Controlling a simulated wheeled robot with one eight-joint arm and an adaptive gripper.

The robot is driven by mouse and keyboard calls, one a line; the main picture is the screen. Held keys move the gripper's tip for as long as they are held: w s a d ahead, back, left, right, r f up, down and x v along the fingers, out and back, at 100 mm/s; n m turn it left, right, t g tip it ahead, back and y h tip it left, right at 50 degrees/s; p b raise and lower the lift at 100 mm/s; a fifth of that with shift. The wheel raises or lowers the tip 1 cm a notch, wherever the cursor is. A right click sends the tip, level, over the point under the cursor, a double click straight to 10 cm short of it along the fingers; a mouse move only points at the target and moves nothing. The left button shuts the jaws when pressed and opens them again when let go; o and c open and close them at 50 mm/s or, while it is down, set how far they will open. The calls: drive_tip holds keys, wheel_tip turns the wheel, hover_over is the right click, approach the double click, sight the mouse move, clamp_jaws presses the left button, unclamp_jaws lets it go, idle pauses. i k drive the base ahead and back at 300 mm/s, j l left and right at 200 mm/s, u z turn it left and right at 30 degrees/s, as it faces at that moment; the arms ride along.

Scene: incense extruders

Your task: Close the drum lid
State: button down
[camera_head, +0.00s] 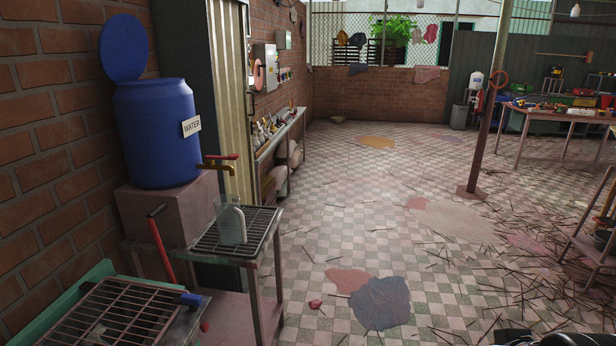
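The blue drum (155,135) stands upright on a pinkish block at the left, against the brick wall, with a label reading WATER (191,127). Its round blue lid (123,48) stands raised on edge above the back left of the drum's top, so the drum is open. A brass tap with a red handle (219,160) sticks out at the drum's lower right. My gripper cannot be made out; only a dark part, probably of my arm, shows at the bottom right edge.
A metal rack table (262,232) with a pale bottle (232,225) stands in front of the drum. A second grated table (110,312) is at the bottom left. Thin sticks litter the floor at the right, near a post (486,130). The middle floor is mostly clear.

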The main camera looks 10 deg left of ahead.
sight(123, 45)
drive_tip(key=i+u, duration=0.1)
drive_tip(key=i, duration=0.8)
drive_tip(key=i+l, duration=0.15)
drive_tip(key=i, duration=0.75)
drive_tip(key=j+u, duration=0.05)
